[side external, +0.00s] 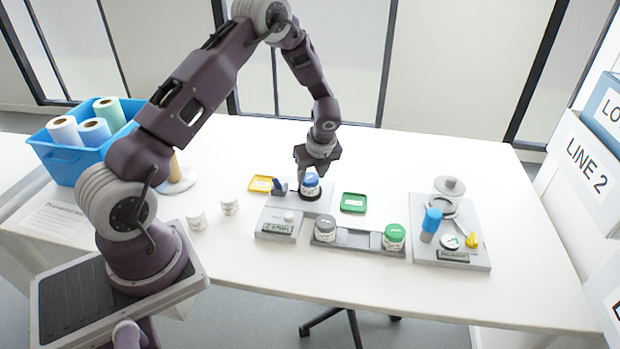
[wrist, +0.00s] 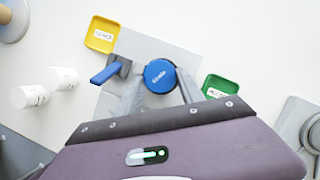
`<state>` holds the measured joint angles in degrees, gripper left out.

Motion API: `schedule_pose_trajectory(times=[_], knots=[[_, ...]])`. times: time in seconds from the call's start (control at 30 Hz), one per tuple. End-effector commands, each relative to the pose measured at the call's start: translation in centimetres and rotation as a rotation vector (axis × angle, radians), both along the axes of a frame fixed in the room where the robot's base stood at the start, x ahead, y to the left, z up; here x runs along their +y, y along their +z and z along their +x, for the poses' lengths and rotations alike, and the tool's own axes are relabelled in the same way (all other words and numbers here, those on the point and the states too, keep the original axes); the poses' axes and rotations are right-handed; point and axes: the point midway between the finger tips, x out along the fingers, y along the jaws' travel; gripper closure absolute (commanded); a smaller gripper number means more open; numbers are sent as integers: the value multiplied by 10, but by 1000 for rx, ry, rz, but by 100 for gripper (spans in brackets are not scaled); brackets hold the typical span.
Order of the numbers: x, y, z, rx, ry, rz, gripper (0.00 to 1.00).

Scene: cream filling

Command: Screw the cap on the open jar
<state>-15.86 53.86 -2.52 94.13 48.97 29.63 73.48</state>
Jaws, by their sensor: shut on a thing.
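A jar (side external: 311,190) with a blue cap (side external: 311,179) stands upright on a grey station (side external: 320,205). The round blue cap also shows from above in the wrist view (wrist: 160,76), with lettering on its top. My gripper (side external: 315,174) points down over this jar and is shut on the blue cap, one finger on each side. The fingers also show in the wrist view (wrist: 160,92). I cannot tell how tightly the cap sits on the jar, as its lower edge is not clear.
A blue lever (wrist: 107,72) stands left of the jar. A yellow tray (side external: 261,184) and a green tray (side external: 353,202) flank the station. A grey-capped jar (side external: 325,230) and green-capped jar (side external: 394,237) stand in front. White jars (side external: 197,220) stand left, a tool board (side external: 470,258) right.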

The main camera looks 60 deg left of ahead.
Motion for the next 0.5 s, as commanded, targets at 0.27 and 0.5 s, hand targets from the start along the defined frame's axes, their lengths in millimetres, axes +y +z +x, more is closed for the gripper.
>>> schedule_pose_trajectory(times=[0.27,0.5], knots=[[2,-1,-5,4,-300,0,91],[6,-1,-10,5,-583,-1,91]])
